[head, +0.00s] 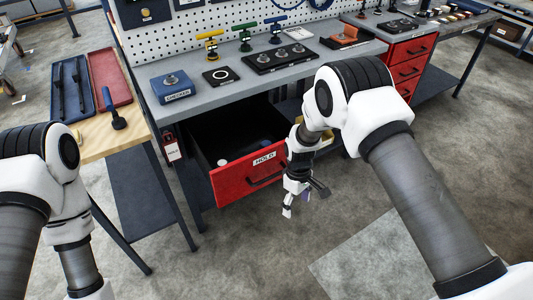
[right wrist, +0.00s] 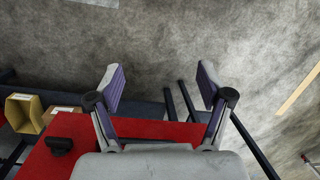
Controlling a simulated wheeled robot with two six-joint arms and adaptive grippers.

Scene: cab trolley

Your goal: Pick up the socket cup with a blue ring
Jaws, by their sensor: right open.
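No socket cup with a clear blue ring can be made out. Several small grey sockets stand on a black holder (head: 281,60) on the bench in the head view. One more grey piece sits on the blue block (head: 172,91) labelled CHECKED. A small pale item (head: 222,163) lies in the open drawer, too small to identify. My right gripper (head: 304,198) is open and empty, hanging just in front of the red drawer front (head: 236,180) labelled HOLD. My left gripper is out of view.
The grey bench (head: 215,110) has a pegboard behind with yellow, green and blue T-handled tools in front. A wooden side table (head: 105,143) at left carries blue and red trays. Floor in front is clear.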

